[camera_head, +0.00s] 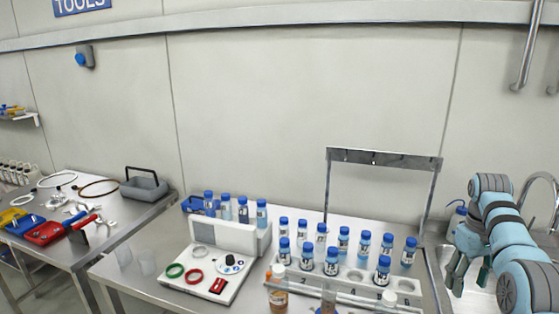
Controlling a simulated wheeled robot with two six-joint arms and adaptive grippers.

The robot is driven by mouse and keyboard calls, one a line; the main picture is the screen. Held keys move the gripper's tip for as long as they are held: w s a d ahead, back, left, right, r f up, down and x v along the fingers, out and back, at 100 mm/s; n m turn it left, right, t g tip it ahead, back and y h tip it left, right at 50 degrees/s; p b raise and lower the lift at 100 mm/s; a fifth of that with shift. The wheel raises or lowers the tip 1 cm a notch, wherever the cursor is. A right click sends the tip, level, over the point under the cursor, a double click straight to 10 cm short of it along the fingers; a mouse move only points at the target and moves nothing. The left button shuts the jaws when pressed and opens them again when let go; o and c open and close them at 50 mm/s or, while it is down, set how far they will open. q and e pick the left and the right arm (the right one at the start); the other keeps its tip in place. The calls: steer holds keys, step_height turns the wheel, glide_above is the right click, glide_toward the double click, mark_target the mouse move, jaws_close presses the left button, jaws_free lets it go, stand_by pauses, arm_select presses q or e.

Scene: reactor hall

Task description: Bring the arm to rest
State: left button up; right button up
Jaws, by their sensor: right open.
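My right arm (500,225) comes in from the right edge in the head view, bent, with grey and light blue links. My right gripper (468,274) points downward at the right end of the table, right of the bottle rack (347,280). Its fingers are apart and I see nothing between them. My left arm and gripper are not in view.
Several blue-capped vials stand in the rack, under a metal frame (384,158). A white device (215,270) with coloured rings sits left of it. An amber bottle (278,300) stands in front. A left table holds trays and a grey toolbox (144,188).

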steer(key=s+d+r+m+g+h, duration=0.1)
steer(key=s+d+m, duration=0.6)
steer(key=s+d, duration=1.6)
steer(key=s+d+f+n+h, duration=0.35)
steer(key=d+f+h, duration=0.45)
steer(key=d+f, duration=0.75)
steer(key=s+a+f+n+t, duration=0.2)
steer(key=s+f+n+t, duration=0.35)
steer(key=s+f, duration=0.8)
steer(key=s+a+f+g+y, duration=0.1)
steer(key=s+a+f+y, duration=0.15)
steer(key=a+f, duration=0.75)
steer(key=s+a+f+g+y, duration=0.25)
steer(key=a+f, duration=0.45)
steer(key=a, duration=0.4)
steer(key=s+a+f+y, duration=0.1)
steer(key=a+f, duration=0.2)
steer(key=a, duration=0.7)
steer(key=s+a+f+m+y, duration=0.1)
steer(key=a+f, duration=0.2)
steer(key=a, duration=0.7)
steer(key=s+a+f+m+y, duration=0.1)
steer(key=a+f, duration=0.3)
steer(key=a, duration=0.7)
steer(key=shift+t+y, duration=0.3)
steer(key=shift+y, duration=0.2)
